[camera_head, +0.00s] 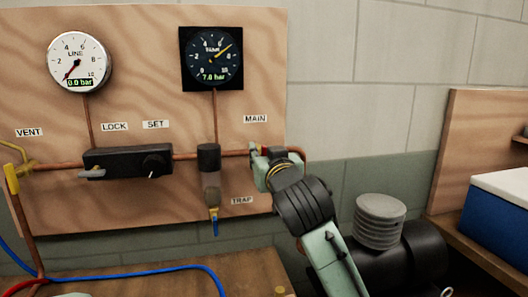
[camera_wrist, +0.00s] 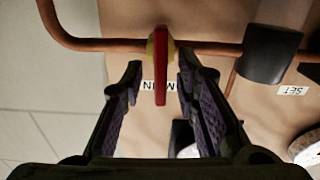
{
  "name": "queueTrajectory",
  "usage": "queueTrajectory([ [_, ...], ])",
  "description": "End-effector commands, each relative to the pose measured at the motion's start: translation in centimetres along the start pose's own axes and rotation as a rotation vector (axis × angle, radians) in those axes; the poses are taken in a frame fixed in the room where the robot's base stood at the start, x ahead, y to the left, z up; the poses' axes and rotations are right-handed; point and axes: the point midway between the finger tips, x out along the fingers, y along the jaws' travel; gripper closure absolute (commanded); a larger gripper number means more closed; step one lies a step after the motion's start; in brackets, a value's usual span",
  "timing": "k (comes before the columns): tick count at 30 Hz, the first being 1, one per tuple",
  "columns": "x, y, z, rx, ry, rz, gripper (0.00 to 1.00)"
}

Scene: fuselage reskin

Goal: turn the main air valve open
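The main valve's red handle (camera_wrist: 160,78) shows in the wrist view, with a yellow body behind it on the copper pipe (camera_wrist: 105,45). The handle lies across the pipe line in the picture. My gripper (camera_wrist: 160,68) is open, with one finger on each side of the handle and a visible gap on both sides. In the head view my gripper (camera_head: 258,158) is at the pipe just below the MAIN label (camera_head: 255,119) and hides the valve. The LINE gauge (camera_head: 79,62) reads 0.0 bar; the tank gauge (camera_head: 212,58) reads 7.0 bar.
A black regulator (camera_head: 128,162) with LOCK and SET labels sits left on the pipe. A dark filter with a blue-handled trap valve (camera_head: 214,222) hangs left of my gripper. A yellow vent valve (camera_head: 12,178) is at far left. A blue box (camera_head: 497,215) stands right.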

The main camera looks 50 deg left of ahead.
Motion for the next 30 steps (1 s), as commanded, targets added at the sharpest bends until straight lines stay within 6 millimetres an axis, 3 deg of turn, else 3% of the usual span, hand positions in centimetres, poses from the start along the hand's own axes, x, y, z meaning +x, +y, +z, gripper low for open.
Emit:
queueTrajectory([
  [5,-0.01,-0.03,0.03,0.0,0.0,0.0,0.72],
  [18,-0.03,0.0,0.0,0.0,0.0,0.0,1.0],
  [30,-0.04,0.04,-0.01,-0.007,0.0,0.001,1.0],
])
